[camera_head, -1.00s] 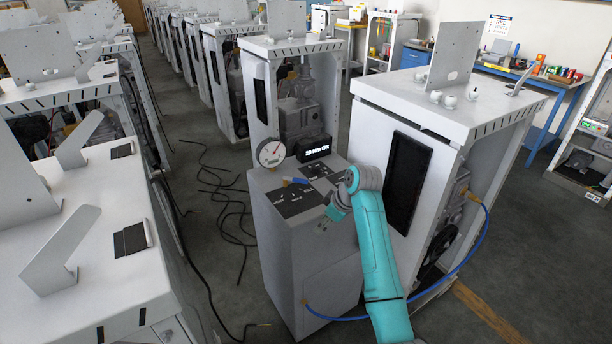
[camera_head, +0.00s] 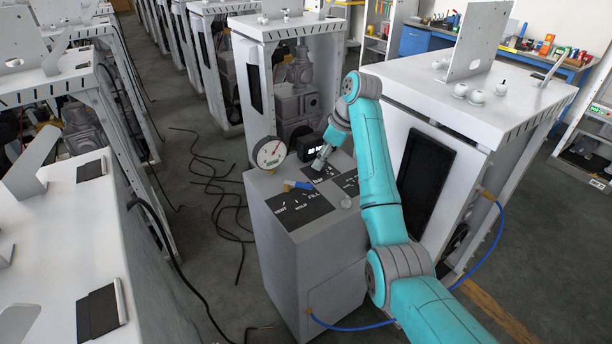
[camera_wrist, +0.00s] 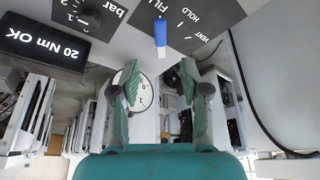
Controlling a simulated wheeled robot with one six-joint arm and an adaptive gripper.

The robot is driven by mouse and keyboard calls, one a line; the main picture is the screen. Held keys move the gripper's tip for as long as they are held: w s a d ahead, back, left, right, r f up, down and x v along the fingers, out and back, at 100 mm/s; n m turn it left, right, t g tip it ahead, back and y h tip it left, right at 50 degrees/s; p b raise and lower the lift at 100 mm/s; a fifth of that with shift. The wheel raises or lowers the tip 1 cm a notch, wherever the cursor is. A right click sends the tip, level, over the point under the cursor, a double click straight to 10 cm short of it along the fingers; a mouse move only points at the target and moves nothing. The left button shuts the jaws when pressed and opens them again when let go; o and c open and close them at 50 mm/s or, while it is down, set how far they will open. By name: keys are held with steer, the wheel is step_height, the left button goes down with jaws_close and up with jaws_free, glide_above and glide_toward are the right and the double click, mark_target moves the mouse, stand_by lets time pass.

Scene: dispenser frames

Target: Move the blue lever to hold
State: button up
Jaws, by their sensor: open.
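The blue lever (camera_head: 299,185) lies across the back of a black plate (camera_head: 296,210) marked VENT, HOLD and FILL, on top of the grey dispenser cabinet (camera_head: 325,244). Its blue end is on the FILL side; the HOLD mark is to one side of it. In the wrist view the lever (camera_wrist: 161,34) is at upper centre, just beyond my fingertips. My gripper (camera_head: 320,162) is above the cabinet top, behind and right of the lever. In the wrist view my gripper (camera_wrist: 160,82) has its fingers wide apart with nothing between them.
A round gauge (camera_head: 269,153) stands at the cabinet's back left edge, partly behind a finger in the wrist view. A black display box (camera_wrist: 40,38) reads "20 Nm OK". A second black plate (camera_head: 347,182) lies to the right. A tall white frame (camera_head: 478,107) stands right of my arm.

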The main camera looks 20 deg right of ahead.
mark_target(306, 185)
steer(key=x, duration=1)
steer(key=shift+a+f, duration=0.1)
steer(key=shift+f, duration=0.1)
jaws_close()
